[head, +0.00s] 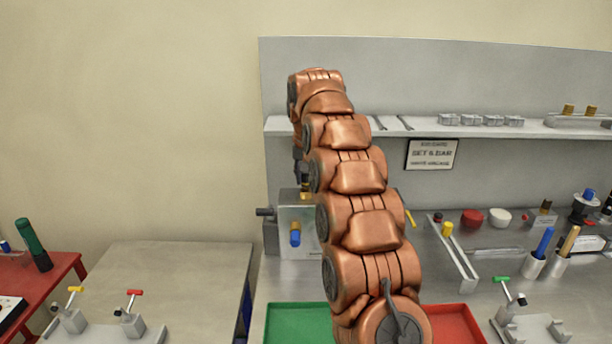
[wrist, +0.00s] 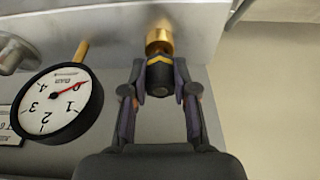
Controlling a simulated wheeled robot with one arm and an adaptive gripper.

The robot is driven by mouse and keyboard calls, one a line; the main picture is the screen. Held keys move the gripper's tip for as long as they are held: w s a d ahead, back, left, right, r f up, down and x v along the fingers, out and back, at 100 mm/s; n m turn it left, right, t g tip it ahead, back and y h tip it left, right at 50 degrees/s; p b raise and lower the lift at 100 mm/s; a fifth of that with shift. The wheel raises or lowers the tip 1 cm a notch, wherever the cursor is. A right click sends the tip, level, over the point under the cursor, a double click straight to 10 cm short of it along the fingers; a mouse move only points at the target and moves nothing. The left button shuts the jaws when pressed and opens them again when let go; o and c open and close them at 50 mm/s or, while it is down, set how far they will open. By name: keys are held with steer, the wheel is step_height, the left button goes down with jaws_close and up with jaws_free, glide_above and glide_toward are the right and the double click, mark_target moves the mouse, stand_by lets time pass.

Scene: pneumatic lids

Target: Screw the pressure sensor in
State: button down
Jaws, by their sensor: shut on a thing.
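The pressure sensor (wrist: 161,82), a dark cylinder with a yellow band, is between the fingers of my gripper (wrist: 160,73) in the wrist view. The fingers are shut on its sides. A brass fitting (wrist: 159,40) is in line with the sensor, against the grey block (wrist: 120,27); I cannot tell how deep any thread sits. In the head view the block (head: 297,216) stands on the bench, and my gripper (head: 301,172) is just above it, partly hidden by my arm.
A round pressure gauge (wrist: 68,103) on a brass stem sits close beside my gripper. A blue-ended part (head: 295,236) is on the block's front. A green tray (head: 297,322) and a red tray (head: 460,322) lie in front. A shelf (head: 400,126) runs behind.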

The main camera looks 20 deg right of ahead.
steer(key=shift+f+b, duration=0.3)
steer(key=shift+f, duration=0.2)
steer(key=shift+f+m+b, duration=0.15)
steer(key=shift+m+b, duration=0.2)
steer(key=shift+m, duration=0.45)
steer(key=m, duration=0.2)
steer(key=m+h, duration=0.1)
steer(key=shift+w+a+m+g+b, duration=0.2)
steer(key=shift+m+g+b, duration=0.1)
steer(key=shift+m, duration=0.1)
steer(key=shift+m+g, duration=0.3)
steer(key=shift+m, duration=1)
steer(key=shift+r+p, duration=0.2)
steer(key=shift+p, duration=0.1)
steer(key=shift+w+r+m+h+p, duration=0.1)
steer(key=shift+m+h+p, duration=0.2)
steer(key=shift+m+p, duration=0.55)
steer(key=shift+m+g+p, duration=0.4)
steer(key=shift+m+p, duration=0.3)
steer(key=shift+m, duration=0.05)
